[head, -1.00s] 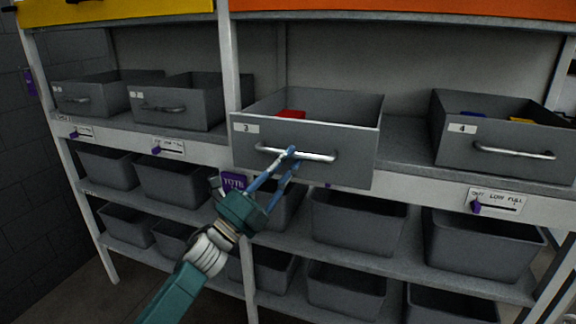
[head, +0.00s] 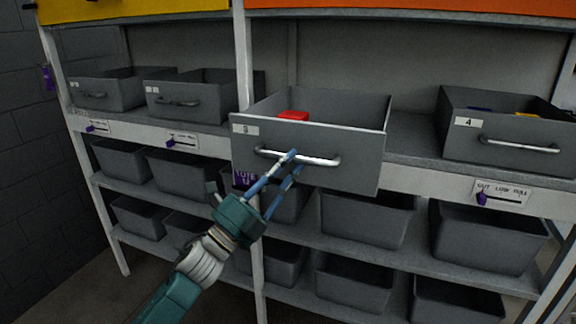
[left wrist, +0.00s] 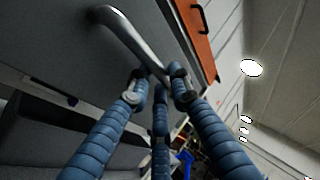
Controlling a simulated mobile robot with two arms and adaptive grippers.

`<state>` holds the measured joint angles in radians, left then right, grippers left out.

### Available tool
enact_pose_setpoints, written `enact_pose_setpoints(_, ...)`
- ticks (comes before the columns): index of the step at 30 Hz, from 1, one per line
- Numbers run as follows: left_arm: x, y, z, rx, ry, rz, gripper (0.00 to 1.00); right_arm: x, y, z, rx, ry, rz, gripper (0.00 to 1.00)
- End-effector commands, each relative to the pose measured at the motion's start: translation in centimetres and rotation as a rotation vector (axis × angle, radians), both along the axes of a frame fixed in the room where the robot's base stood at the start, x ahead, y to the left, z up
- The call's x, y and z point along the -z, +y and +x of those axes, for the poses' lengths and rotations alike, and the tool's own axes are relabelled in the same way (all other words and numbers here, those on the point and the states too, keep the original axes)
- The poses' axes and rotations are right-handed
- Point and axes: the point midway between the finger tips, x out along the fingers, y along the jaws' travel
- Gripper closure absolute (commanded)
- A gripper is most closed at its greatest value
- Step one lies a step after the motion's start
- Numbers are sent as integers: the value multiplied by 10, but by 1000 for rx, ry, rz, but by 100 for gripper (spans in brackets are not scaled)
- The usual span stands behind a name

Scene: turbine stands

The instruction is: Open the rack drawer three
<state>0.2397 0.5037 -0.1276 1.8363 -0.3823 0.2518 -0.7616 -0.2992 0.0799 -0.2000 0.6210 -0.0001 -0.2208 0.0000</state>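Rack drawer three (head: 300,172) is a grey drawer marked 3 at the middle of the upper shelf. It sticks out past the shelf edge, and a red item (head: 293,115) lies inside. Its silver bar handle (head: 322,160) runs across the front. My left gripper (head: 293,162) has its blue fingers at the left-middle part of this handle, closed around the bar. In the left wrist view the handle (left wrist: 135,40) runs down to the fingertips (left wrist: 160,82). My right gripper is in neither view.
Drawer 4 (head: 510,150) stands to the right on the same shelf, and two smaller drawers (head: 190,100) stand to the left. Grey bins (head: 365,220) fill the lower shelves. A white rack post (head: 245,60) stands just left of drawer three.

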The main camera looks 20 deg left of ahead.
Motion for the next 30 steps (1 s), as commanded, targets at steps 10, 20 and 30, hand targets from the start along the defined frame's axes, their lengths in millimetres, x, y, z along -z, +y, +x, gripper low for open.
enact_pose_setpoints(10,1,0,0,0,1,0,61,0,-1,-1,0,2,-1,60)
enact_pose_setpoints(20,21,14,-26,0,6,-1,61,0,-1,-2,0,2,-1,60)
enact_pose_setpoints(30,55,42,-77,-1,5,-2,61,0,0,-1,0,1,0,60)
